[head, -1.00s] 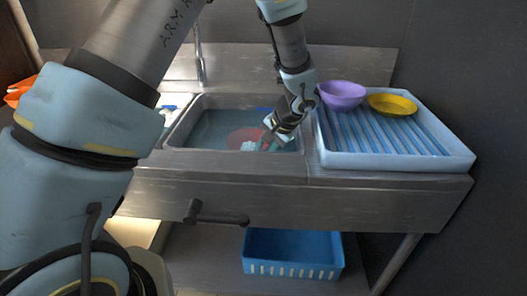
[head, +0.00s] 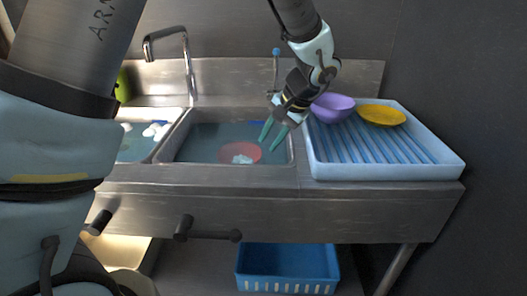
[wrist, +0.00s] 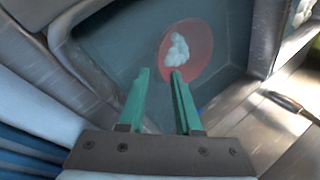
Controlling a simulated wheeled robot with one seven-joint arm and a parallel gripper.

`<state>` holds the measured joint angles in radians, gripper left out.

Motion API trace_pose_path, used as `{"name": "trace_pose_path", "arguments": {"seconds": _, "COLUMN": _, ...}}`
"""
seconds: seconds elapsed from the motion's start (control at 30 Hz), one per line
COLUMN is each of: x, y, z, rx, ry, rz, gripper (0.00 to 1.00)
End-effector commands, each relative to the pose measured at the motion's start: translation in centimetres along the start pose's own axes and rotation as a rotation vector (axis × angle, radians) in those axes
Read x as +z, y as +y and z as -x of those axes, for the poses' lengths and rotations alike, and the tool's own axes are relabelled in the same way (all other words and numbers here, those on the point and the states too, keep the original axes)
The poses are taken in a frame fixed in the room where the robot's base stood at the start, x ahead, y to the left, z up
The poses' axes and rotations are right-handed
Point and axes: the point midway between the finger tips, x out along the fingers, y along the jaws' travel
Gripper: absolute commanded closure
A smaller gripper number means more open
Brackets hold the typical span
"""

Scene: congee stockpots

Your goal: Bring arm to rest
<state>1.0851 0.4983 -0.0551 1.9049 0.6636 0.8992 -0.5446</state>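My gripper (head: 272,134) is above the right side of the sink basin (head: 190,143), its green fingers pointing down. In the wrist view the two green fingers (wrist: 158,90) stand apart with nothing between them. A red dish (head: 228,152) lies in the basin, below and left of the fingers in the head view. A white lump (head: 242,159) rests in it. The red dish (wrist: 205,58) and the white lump (wrist: 177,50) also show beyond the fingertips in the wrist view, apart from them.
A pale blue ribbed drain tray (head: 385,172) stands on the right, holding a purple bowl (head: 332,107) and a yellow dish (head: 381,115). A tap (head: 188,65) rises behind the sink. A second basin (head: 135,150) is at left. A blue crate (head: 287,268) sits below the counter.

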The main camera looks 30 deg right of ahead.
Motion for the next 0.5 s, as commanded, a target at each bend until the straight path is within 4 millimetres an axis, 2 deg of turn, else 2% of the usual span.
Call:
{"name": "trace_pose_path", "arguments": {"seconds": 0.17, "x": 0.0, "y": -0.01, "z": 1.0, "rx": 0.0, "ry": 0.001, "rz": -0.001, "gripper": 0.67}}
{"name": "trace_pose_path", "arguments": {"seconds": 0.5, "x": 0.01, "y": -0.01, "z": 1.02, "rx": 0.0, "ry": 0.0, "rz": -0.001, "gripper": 0.67}}
